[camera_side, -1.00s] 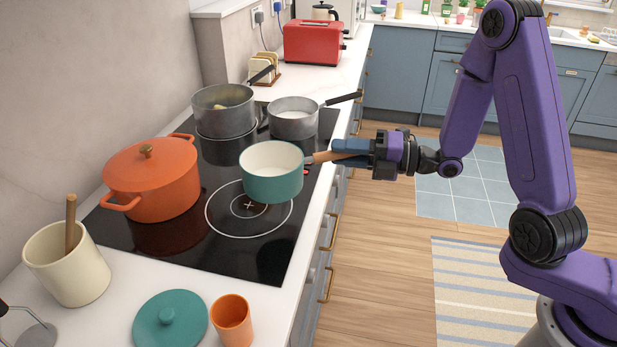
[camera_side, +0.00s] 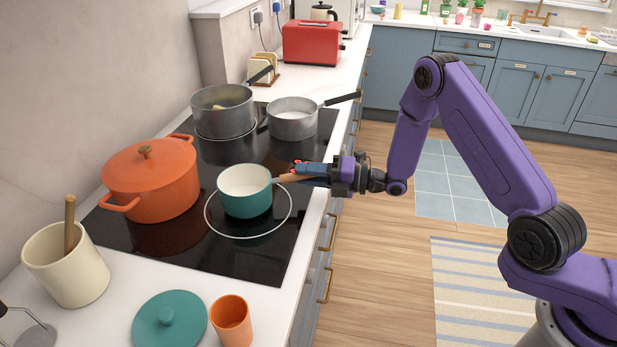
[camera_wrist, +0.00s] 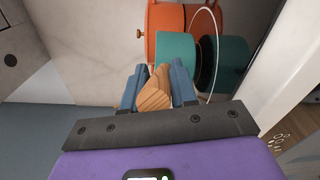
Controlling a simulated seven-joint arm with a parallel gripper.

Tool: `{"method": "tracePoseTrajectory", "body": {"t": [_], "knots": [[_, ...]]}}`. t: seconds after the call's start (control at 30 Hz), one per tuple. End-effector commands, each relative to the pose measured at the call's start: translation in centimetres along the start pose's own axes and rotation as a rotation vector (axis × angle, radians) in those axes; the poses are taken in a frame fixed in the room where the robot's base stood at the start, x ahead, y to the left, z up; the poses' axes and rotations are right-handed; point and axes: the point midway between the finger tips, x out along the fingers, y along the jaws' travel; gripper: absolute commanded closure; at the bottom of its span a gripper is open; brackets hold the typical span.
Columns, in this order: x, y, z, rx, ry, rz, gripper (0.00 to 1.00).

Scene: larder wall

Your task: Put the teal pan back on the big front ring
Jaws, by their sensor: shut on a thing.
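The teal pan (camera_side: 245,198), cream inside, is upright over the big front ring (camera_side: 206,222) of the black hob. My gripper (camera_side: 300,174) is shut on the pan's wooden handle, to the right of the pan. In the wrist view, the blue fingers of my gripper (camera_wrist: 160,76) clasp the wooden handle, with the teal pan (camera_wrist: 174,50) beyond and its reflection in the glass.
An orange lidded pot (camera_side: 155,185) stands close left of the pan. Two grey pans, a deep one (camera_side: 224,118) and a shallower one (camera_side: 293,125), stand behind. A teal lid (camera_side: 170,322), an orange cup (camera_side: 232,322) and a cream utensil jar (camera_side: 70,268) are in front. The hob's front strip is clear.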

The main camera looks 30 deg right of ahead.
Motion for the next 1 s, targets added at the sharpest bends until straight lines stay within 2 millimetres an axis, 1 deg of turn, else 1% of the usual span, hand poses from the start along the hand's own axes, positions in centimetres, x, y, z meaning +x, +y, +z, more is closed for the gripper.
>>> {"method": "tracePoseTrajectory", "body": {"t": [0.03, 0.13, 0.53, 0.57, 0.6, 0.63, 0.9, 1.0], "knots": [[0.02, -0.48, -0.09, 0.0, -0.001, 0.002, 1.0], [0.02, -0.92, -0.15, -0.002, -0.002, 0.004, 1.0], [0.01, -1.27, -0.25, -0.001, -0.001, 0.004, 1.0], [0.0, -1.3, -0.28, -0.001, -0.001, 0.001, 0.63], [0.0, -1.28, -0.28, -0.001, -0.001, 0.001, 0.5], [0.0, -1.28, -0.28, -0.001, -0.001, 0.001, 0.47], [-0.01, -1.24, -0.26, -0.002, -0.001, 0.001, 0.47], [-0.06, -0.93, -0.15, -0.003, -0.002, 0.001, 0.47]]}}
